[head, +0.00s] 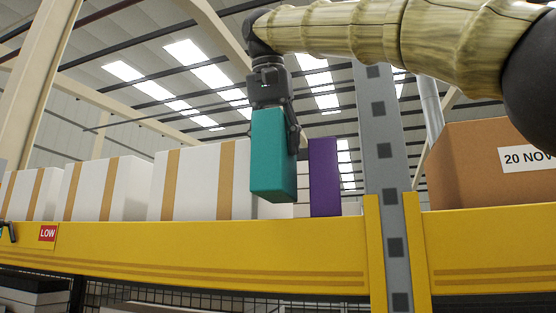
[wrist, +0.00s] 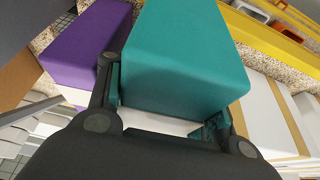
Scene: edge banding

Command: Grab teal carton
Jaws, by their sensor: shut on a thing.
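The teal carton (head: 270,155) hangs upright in my gripper (head: 272,115) in the head view, in front of the shelf and its yellow beam. Its lower end is above the beam's top edge. In the wrist view the teal carton (wrist: 188,60) fills the upper middle, and the two fingers of my gripper (wrist: 165,110) lie on either side of it. The gripper is shut on the carton. The carton's upper end is hidden between the fingers.
A purple carton (head: 324,177) stands close to the right of the teal one. White boxes with tan bands (head: 190,180) line the shelf to the left. A grey upright post (head: 384,150) and a brown box (head: 480,160) are to the right. The yellow beam (head: 200,250) runs along the front.

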